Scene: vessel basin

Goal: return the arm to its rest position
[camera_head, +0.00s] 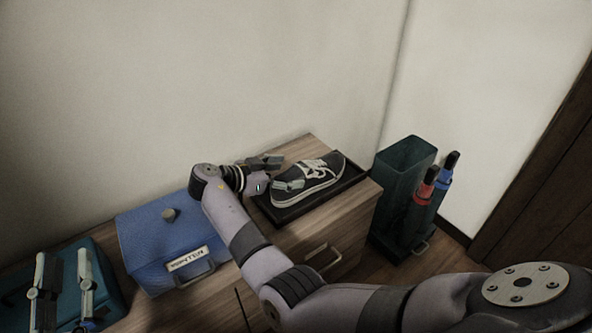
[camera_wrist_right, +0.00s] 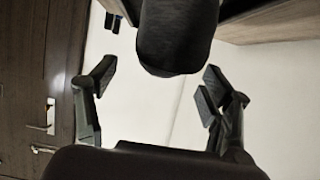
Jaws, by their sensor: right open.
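My right arm reaches in from the right in the head view. Its gripper (camera_head: 280,173) is at the left end of a black and white shoe (camera_head: 318,172), with one finger overlapping the shoe's edge in the picture. The fingers are spread. In the wrist view the right gripper (camera_wrist_right: 157,82) is also open, with nothing clasped between the fingertips. A dark rounded shape (camera_wrist_right: 176,38) shows beyond them; I cannot tell what it is. My left gripper (camera_head: 64,270) is at the bottom left of the head view, its two fingers apart and empty.
The shoe lies on a black tray (camera_head: 352,176) on a wooden cabinet (camera_head: 318,141). A blue box (camera_head: 143,233) stands left of the right gripper. A teal object (camera_head: 109,283) is behind the left gripper. A dark green bin (camera_head: 405,165) and red and blue umbrella-like items (camera_head: 424,192) stand right.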

